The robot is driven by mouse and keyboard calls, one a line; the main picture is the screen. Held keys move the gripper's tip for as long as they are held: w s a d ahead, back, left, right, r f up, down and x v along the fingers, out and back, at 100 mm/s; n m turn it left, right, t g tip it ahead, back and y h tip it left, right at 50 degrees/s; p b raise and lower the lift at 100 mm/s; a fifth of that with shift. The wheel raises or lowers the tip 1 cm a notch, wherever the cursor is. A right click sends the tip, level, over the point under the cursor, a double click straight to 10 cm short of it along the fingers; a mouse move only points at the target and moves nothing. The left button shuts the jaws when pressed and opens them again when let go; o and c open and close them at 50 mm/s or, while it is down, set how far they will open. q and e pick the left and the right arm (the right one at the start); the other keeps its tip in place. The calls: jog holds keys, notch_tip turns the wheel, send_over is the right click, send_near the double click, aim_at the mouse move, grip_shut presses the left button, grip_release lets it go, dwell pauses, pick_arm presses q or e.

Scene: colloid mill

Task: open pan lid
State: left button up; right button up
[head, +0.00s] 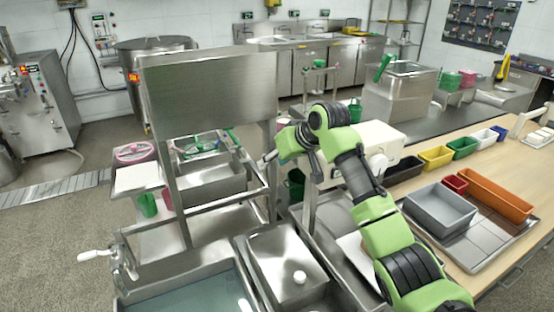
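A steel pan lid (285,258) with a round white knob (299,277) lies flat at the bottom centre of the head view. It appears to cover a rectangular pan set in the counter, and the inside of that pan is hidden. My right gripper (292,161) hangs above and beyond the lid, well apart from it, near the upright steel panel. Its fingers look spread and hold nothing that I can see. My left gripper is out of view.
A water-filled sink basin (190,292) with a tap (118,262) lies left of the lid. An upright steel panel (210,95) stands behind it. A wooden table (410,177) at right carries a grey bin (440,207) and several coloured trays. My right arm crosses the right side.

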jog(key=shift+s+d+r, duration=0.3)
jog(key=shift+s+r, duration=0.1)
jog(key=shift+r, duration=0.15)
